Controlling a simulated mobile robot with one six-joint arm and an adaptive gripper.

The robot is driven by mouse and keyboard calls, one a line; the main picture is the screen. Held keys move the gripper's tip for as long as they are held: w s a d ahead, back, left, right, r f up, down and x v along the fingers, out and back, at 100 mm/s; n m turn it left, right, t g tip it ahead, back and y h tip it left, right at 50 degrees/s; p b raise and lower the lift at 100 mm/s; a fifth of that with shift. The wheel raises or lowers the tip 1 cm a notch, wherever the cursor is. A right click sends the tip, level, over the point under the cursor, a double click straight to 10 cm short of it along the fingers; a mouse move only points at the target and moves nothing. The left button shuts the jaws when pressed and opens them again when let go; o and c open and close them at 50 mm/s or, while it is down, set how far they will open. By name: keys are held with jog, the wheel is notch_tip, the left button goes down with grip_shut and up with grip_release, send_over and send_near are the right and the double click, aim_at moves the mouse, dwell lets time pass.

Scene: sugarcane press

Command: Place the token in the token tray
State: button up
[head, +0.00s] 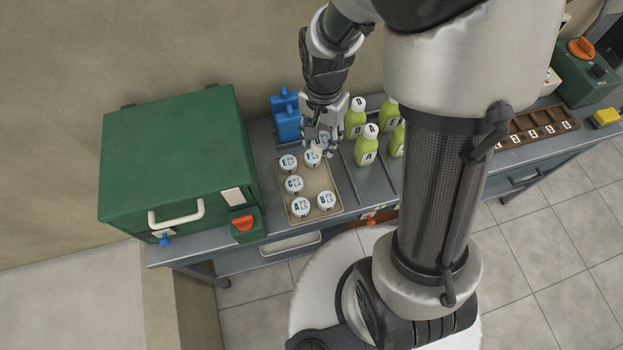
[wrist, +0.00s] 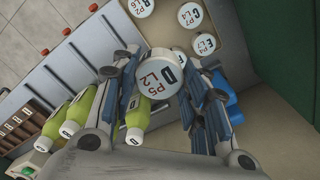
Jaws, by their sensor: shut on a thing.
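The token (wrist: 162,72) is a white disc marked D, P5, L2. My gripper (wrist: 158,85) is shut on it, with the fingers on both sides, in the wrist view. In the head view my gripper (head: 322,140) is over the far right end of a shallow tan tray (head: 318,180), and its fingers largely hide the held token. Several similar white lettered tokens sit in that tray, among them C (head: 293,184) and B (head: 326,201). The wrist view also shows part of the tray (wrist: 170,34) beyond the held token. I cannot tell whether the held token touches the tray.
Green bottles with white lettered caps (head: 367,147) stand right of the tray, and blue containers (head: 288,123) behind it. A large green box (head: 175,160) is at the left. A brown compartment rack (head: 535,126) lies farther right on the grey bench (head: 352,196).

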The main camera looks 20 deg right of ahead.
notch_tip(320, 180, down, 19)
jog(key=b, duration=0.6)
jog(key=shift+w+r, duration=0.1)
jog(key=shift+r, duration=0.1)
jog(key=o, duration=0.5)
jog(key=shift+f, duration=0.2)
jog(key=o, duration=0.5)
